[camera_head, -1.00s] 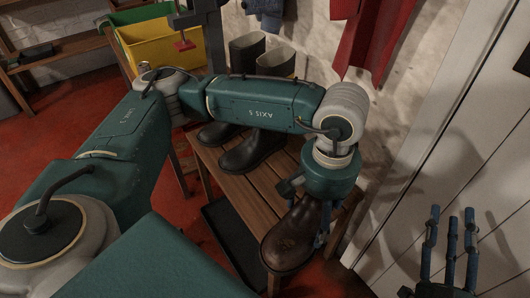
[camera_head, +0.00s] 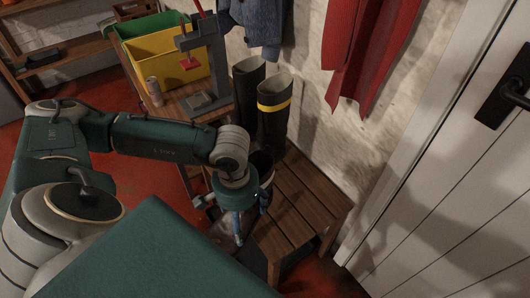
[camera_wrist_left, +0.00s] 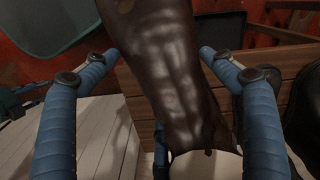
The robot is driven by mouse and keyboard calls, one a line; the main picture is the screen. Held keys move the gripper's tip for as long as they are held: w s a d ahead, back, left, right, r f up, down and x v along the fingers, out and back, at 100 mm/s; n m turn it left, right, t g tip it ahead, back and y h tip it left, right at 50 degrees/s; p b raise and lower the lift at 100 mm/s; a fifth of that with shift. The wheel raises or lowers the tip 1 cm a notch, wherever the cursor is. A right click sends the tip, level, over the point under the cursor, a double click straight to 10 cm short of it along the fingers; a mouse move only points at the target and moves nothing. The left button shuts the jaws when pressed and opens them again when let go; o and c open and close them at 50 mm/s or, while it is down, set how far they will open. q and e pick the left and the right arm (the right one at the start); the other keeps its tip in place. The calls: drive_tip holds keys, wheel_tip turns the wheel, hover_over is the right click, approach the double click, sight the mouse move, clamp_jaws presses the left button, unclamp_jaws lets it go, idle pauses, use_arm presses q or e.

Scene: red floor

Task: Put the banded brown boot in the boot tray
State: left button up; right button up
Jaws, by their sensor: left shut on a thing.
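My left gripper (camera_head: 238,222) is shut on a brown boot, whose long, shiny dark-brown body (camera_wrist_left: 170,75) fills the space between the blue fingers in the left wrist view. Its cream-lined opening shows at the bottom there, and no band shows on the visible part. In the head view the wrist mostly hides this boot, just left of the slatted bench. A tall dark boot with a yellow band (camera_head: 272,126) stands upright at the back of the bench, beside a plain dark boot (camera_head: 246,88). A dark tray-like shape (camera_head: 252,259) shows partly on the floor by the bench.
The slatted wooden bench (camera_head: 312,208) has free room at its front right. Yellow (camera_head: 165,58) and green bins, a can (camera_head: 154,90) and a grey stand are on a table at the back left. Coats hang on the wall; a white door is right.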

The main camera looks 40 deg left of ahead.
use_arm(q)
drive_tip(key=shift+w+r, duration=0.1)
drive_tip(key=shift+w, duration=0.3)
drive_tip(key=w+d, duration=0.3)
drive_tip(key=w, duration=0.6)
drive_tip(key=w+d, duration=0.3)
drive_tip(key=w, duration=0.6)
drive_tip(key=f, duration=0.6)
drive_tip(key=shift+s+f, duration=0.15)
drive_tip(key=shift+s, duration=0.1)
drive_tip(key=shift+w+d+f, duration=0.1)
drive_tip(key=shift+w+f, duration=0.1)
drive_tip(key=shift+f, duration=0.2)
drive_tip(key=o, duration=1.6)
drive_tip(key=shift+c, duration=0.2)
drive_tip(key=shift+o, duration=0.4)
use_arm(e)
drive_tip(key=shift+s+d+r+g, duration=0.15)
drive_tip(key=shift+s+g, duration=0.15)
drive_tip(key=shift+s, duration=0.2)
